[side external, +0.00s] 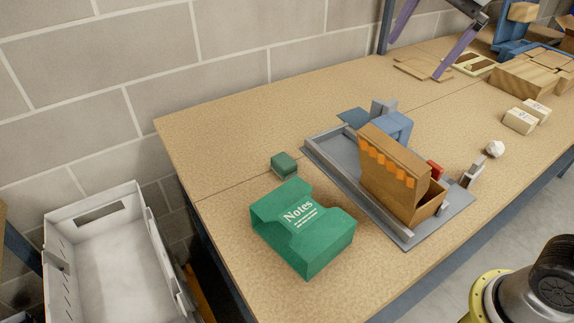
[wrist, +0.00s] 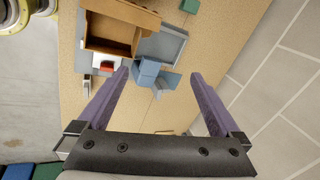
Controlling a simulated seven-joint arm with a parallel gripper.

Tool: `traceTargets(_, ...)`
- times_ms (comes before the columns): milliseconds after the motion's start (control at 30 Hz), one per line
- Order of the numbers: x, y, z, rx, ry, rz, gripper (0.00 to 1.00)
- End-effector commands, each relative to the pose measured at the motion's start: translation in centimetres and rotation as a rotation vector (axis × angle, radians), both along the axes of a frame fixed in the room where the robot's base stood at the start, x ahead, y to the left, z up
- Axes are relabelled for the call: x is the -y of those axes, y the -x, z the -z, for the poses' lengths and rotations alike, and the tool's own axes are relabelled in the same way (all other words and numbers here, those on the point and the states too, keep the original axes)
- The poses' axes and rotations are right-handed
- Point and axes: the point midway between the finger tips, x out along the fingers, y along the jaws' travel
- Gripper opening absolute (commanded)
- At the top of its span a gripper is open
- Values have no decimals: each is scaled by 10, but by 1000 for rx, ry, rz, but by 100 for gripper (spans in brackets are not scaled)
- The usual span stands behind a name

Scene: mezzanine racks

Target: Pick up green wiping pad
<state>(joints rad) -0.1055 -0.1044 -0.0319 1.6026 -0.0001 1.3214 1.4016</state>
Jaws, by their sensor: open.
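The green wiping pad (side external: 284,161) is a small dark green block lying on the tabletop behind the larger green Notes box. In the wrist view the pad (wrist: 190,5) shows at the top edge, partly cut off. My gripper (side external: 414,61) is open and empty, with its two purple fingers spread above the back part of the table, well to the right of the pad in the side view. In the wrist view my gripper (wrist: 159,73) points toward the table, its fingertips appearing either side of the blue blocks, with the pad beyond them.
The green Notes box (side external: 300,225) stands in front of the pad. A grey tray (side external: 330,152) to its right holds a brown file box (side external: 395,170) and blue blocks (side external: 391,128). A white bin (side external: 110,240) is beyond the left edge. Table left of the pad is clear.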

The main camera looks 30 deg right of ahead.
Motion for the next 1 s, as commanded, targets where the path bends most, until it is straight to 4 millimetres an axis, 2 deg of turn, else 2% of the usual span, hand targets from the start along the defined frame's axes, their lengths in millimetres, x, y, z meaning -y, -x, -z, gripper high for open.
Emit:
traceTargets(33,-8,-22,2,-26,-16,39,100)
traceTargets(167,-27,-69,11,-81,-53,144,100)
traceTargets(267,-44,-103,26,-123,-69,207,100)
traceTargets(367,-63,-135,49,-166,-75,250,100)
traceTargets(500,-91,-172,92,-226,-62,262,100)
traceTargets(633,-114,-194,136,-273,-38,234,100)
traceTargets(800,-130,-200,181,-339,-8,212,100)
traceTargets(1000,-136,-198,206,-358,3,203,100)
